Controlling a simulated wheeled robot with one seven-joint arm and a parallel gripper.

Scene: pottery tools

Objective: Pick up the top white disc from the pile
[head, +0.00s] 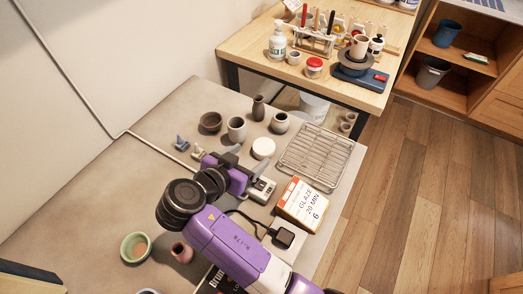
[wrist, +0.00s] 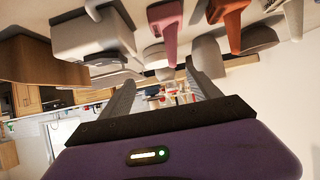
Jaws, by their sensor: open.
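A pile of round white discs (head: 263,146) stands on the grey table in the head view. I cannot tell how many discs it holds, and its top disc is the pale round face. My gripper (head: 247,163) is just in front of the pile, low over the table, its fingers pointing away from the purple arm. In the wrist view my gripper (wrist: 162,92) has its two grey fingers spread with nothing held between them. That view is upside down, and I cannot surely pick out the pile there.
A wire rack (head: 314,158) lies right of the pile. A dark brown bowl (head: 210,122), a pale cup (head: 236,129), a brown vase (head: 258,108) and a small pot (head: 279,122) stand behind it. A glaze box (head: 302,204) is at the front right. Small tools (head: 181,143) stand left.

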